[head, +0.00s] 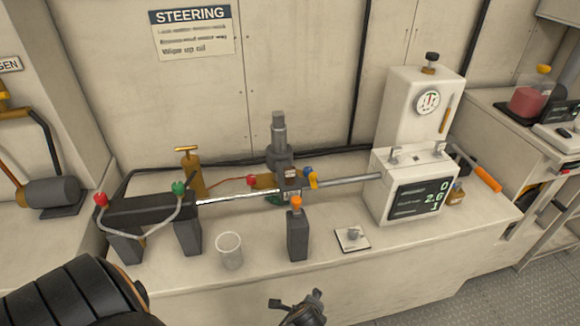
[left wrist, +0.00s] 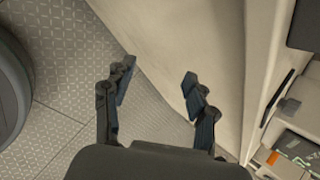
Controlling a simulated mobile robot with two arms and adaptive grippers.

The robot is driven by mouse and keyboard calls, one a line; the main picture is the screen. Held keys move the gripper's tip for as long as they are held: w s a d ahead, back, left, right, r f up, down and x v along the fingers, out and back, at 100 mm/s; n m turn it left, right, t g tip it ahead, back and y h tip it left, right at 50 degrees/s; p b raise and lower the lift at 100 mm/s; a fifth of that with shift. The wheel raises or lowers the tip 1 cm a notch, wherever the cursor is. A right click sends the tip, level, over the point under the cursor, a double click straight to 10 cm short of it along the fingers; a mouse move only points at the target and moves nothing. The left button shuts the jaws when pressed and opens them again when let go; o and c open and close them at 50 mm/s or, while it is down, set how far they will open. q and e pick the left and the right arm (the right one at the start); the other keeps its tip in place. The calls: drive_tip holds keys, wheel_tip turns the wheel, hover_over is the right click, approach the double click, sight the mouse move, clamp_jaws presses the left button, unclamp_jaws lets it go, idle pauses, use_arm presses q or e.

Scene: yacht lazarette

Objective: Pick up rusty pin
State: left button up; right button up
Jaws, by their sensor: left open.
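I cannot pick out a rusty pin for certain in either view. In the head view, a small grey fitting sits on a white square plate (head: 353,238) near the bench's front edge. My left gripper (left wrist: 158,72) is open and empty in the left wrist view, its two dark fingers spread apart over the floor beside a pale bench front. A dark gripper part of mine also shows at the bottom centre of the head view, in front of the bench. My right gripper cannot be made out.
The pale bench (head: 390,275) carries a clear cup (head: 229,250), a dark block with an orange top (head: 297,235), a rod assembly (head: 240,196) and a white display unit (head: 412,190). A brass pump (head: 190,172) stands behind. Patterned floor (left wrist: 60,80) lies below.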

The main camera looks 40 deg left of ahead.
use_arm(q)
drive_tip(key=w+a+r+m+y+p, duration=0.1)
drive_tip(key=r, duration=0.7)
drive_tip(key=w+a+r+m+t+y+p, duration=0.1)
drive_tip(key=w+a+r, duration=0.1)
drive_tip(key=r, duration=0.6)
drive_tip(key=w+a+r+m+y+p, duration=0.1)
drive_tip(key=a+r, duration=0.1)
drive_tip(key=r, duration=0.7)
drive_tip(key=shift+w+a+m+t+y, duration=0.15)
drive_tip(key=shift+w+m+t+y, duration=0.15)
drive_tip(key=shift+t, duration=0.1)
drive_tip(key=m+y+p, duration=0.1)
drive_tip(key=m+y, duration=0.2)
drive_tip(key=m, duration=0.2)
approach(290, 170)
drive_tip(key=s+d, duration=0.2)
drive_tip(key=x, duration=0.8)
drive_tip(key=shift+a+r+p, duration=0.25)
drive_tip(key=shift+r+p, duration=0.05)
drive_tip(key=shift+p, duration=0.1)
drive_tip(key=shift+w+a+f+t, duration=0.1)
drive_tip(key=shift+w+a+t, duration=0.2)
drive_tip(key=shift+w, duration=0.15)
drive_tip(key=p+x, duration=0.1)
drive_tip(key=x, duration=0.3)
drive_tip(key=shift+w+f, duration=0.1)
drive_tip(key=shift+w, duration=0.15)
use_arm(e)
wheel_tip(290, 170, up, 7)
